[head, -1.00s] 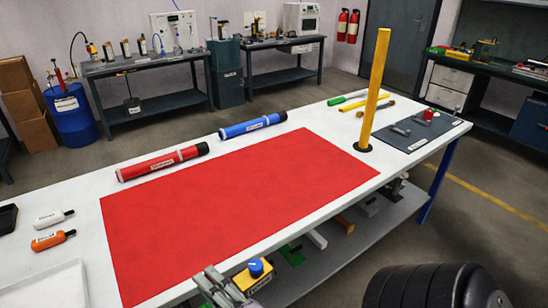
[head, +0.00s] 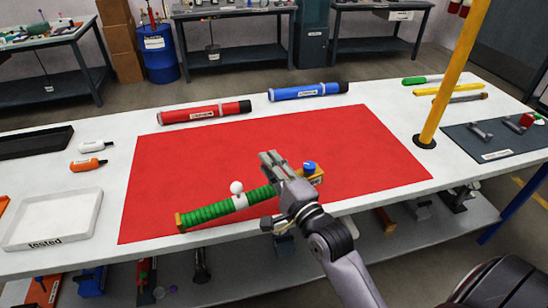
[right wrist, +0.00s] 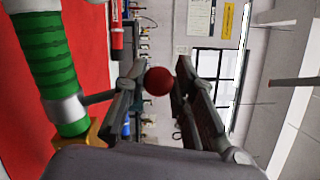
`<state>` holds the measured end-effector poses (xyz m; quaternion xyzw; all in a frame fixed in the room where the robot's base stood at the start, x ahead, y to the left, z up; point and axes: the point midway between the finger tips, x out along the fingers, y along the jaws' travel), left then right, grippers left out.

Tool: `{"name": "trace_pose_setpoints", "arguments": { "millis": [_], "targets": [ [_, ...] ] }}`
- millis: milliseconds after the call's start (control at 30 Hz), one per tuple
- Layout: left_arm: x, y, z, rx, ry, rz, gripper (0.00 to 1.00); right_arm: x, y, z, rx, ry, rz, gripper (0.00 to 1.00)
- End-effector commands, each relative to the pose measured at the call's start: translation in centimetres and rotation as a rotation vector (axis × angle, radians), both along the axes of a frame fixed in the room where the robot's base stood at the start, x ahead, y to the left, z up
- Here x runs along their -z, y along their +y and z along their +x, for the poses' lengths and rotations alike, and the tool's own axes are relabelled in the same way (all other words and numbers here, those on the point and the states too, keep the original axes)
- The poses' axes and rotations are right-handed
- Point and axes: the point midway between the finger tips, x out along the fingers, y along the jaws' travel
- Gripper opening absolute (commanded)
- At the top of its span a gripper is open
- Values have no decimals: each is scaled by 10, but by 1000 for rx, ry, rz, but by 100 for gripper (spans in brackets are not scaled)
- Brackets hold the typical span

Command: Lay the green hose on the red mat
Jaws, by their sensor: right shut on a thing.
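The green hose (head: 209,211) is ribbed, with a pale collar, a white ball knob and a yellow end piece at its left. A yellow block with a blue knob (head: 309,168) shows at its right end. My right gripper (head: 271,158) is shut on a part of the hose beside its right end. In the right wrist view the green hose (right wrist: 45,60) runs along the left, and a red ball (right wrist: 159,81) shows between the fingers. The hose lies across the near part of the red mat (head: 370,140) in the picture; I cannot tell whether it touches. My left gripper is out of view.
A red tube (head: 205,112) and a blue tube (head: 308,91) lie behind the mat. A yellow post (head: 455,75) stands at its right. A white tray (head: 55,219) and orange bottle (head: 89,164) are at the left. Most of the mat is bare.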

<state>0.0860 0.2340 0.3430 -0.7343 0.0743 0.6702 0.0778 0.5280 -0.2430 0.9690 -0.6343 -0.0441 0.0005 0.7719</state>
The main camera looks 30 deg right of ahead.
Motion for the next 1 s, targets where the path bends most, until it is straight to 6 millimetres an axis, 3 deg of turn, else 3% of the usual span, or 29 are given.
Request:
{"name": "trace_pose_setpoints", "arguments": {
  "millis": [100,300,500,633,733,833,1000],
  "targets": [
    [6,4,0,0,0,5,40,-28,-26,37,21,-17,-3,0],
    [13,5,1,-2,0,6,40,-78,-73,82,70,-15,0,0],
    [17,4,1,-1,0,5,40,-128,-113,106,118,-14,2,0],
    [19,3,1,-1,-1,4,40,-150,-129,112,138,-11,3,0],
    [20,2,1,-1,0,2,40,-160,-137,115,148,-9,2,0],
    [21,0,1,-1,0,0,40,-155,-140,116,151,-4,3,0],
    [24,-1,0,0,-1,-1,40,-117,-140,116,151,2,3,0]
  ]
}}
